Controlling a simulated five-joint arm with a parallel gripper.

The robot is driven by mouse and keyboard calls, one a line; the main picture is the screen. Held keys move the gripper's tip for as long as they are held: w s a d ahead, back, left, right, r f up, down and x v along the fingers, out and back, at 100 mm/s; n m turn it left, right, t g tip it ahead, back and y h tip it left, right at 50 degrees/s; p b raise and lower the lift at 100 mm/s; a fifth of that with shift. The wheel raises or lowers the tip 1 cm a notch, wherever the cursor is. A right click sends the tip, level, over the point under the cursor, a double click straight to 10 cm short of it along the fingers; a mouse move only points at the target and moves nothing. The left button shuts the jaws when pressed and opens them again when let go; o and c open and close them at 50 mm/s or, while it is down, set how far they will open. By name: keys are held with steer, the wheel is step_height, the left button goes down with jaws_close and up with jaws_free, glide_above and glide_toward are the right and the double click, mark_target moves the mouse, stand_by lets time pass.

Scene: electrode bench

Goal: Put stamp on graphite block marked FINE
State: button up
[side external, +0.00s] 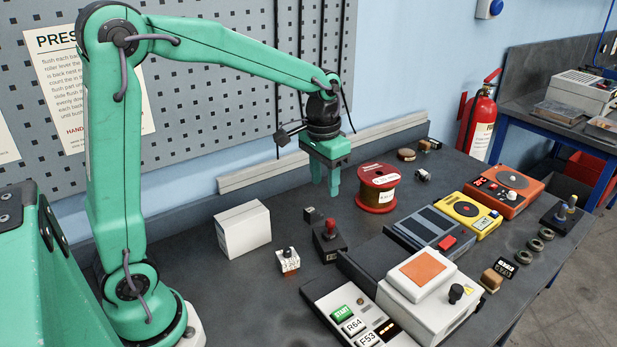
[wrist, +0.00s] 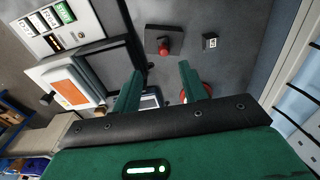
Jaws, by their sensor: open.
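My gripper (side external: 327,192) hangs open and empty above the bench, left of the red spool. Its two green fingers also show in the wrist view (wrist: 157,75), apart with nothing between them. A small dark block (side external: 312,215) with a pale mark lies left of the gripper; it also shows in the wrist view (wrist: 210,42). Its lettering is too small to read. I cannot tell for certain which item is the stamp or which block reads FINE.
The red spool (side external: 378,187) stands close right of the fingers. A white box (side external: 243,229) stands left. Instruments, including a yellow one (side external: 468,215), an orange one (side external: 503,190) and a white one with an orange pad (side external: 424,272), fill the front and right.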

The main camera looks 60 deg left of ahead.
steer(key=s+d+r+t, duration=0.1)
steer(key=s+r+t, duration=0.1)
steer(key=s, duration=0.7)
steer(key=s+d+r+t, duration=0.1)
steer(key=s+r+t, duration=0.1)
steer(key=s, duration=0.7)
steer(key=shift+d+r+t, duration=0.15)
steer(key=shift+r+t, duration=0.25)
steer(key=shift+r, duration=0.15)
